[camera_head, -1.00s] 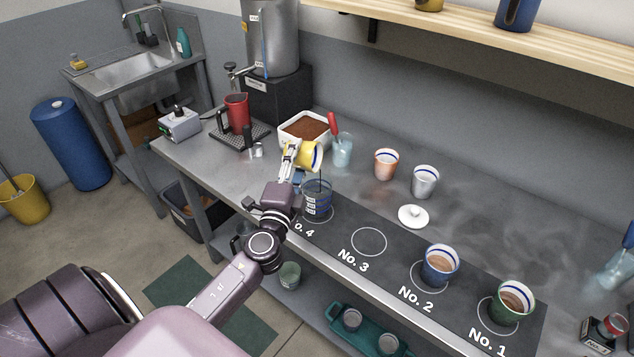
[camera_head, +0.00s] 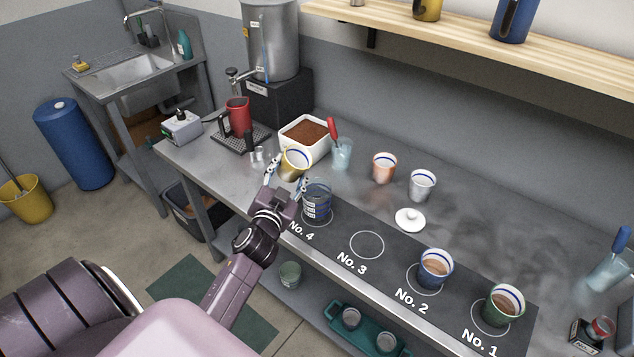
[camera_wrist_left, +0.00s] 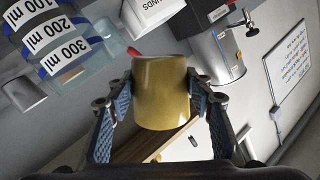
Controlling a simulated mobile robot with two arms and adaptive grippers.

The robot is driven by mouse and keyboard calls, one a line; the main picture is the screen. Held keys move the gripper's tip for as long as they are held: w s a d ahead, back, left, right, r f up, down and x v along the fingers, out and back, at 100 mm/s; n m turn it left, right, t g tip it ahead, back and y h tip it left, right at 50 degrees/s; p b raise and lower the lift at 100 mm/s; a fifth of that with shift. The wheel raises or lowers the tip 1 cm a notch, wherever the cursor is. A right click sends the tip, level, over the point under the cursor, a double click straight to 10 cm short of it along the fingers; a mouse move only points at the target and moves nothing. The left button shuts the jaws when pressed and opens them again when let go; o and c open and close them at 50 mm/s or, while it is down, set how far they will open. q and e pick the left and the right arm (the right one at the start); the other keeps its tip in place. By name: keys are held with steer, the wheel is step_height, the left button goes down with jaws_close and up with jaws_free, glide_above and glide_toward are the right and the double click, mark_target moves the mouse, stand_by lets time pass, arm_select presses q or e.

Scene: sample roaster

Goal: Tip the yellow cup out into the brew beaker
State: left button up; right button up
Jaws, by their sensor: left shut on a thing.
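My left gripper (camera_head: 290,172) is shut on the yellow cup (camera_head: 296,163), its fingers on either side of the cup wall. The cup is held in the air, its mouth facing up and its pale inside with a blue ring showing. No coffee can be made out in it. In the left wrist view the cup (camera_wrist_left: 160,92) sits between the fingertips (camera_wrist_left: 160,100). The brew beaker (camera_head: 317,203), clear with dark band labels, stands upright on circle No. 4, right of and below the cup. It also shows in the left wrist view (camera_wrist_left: 62,45). My right gripper is out of view.
The white grounds box (camera_head: 318,152) stands behind the cup. Circle No. 3 (camera_head: 367,245) is empty. Filled cups stand on No. 2 (camera_head: 436,268) and No. 1 (camera_head: 504,305).

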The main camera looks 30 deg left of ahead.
mark_target(281, 177)
arm_select(q)
steer(key=a+n+p, duration=0.1)
steer(key=a+f+n+p, duration=0.1)
steer(key=n, duration=0.1)
steer(key=shift+s+a+f+h, duration=0.1)
steer(key=shift+s+a+h, duration=0.1)
steer(key=shift+h, duration=0.2)
steer(key=shift+f+n, duration=0.4)
steer(key=shift+f, duration=0.1)
steer(key=shift+a+f+n+g+h, duration=0.35)
steer(key=shift+f+n, duration=0.25)
steer(key=shift+f, duration=0.1)
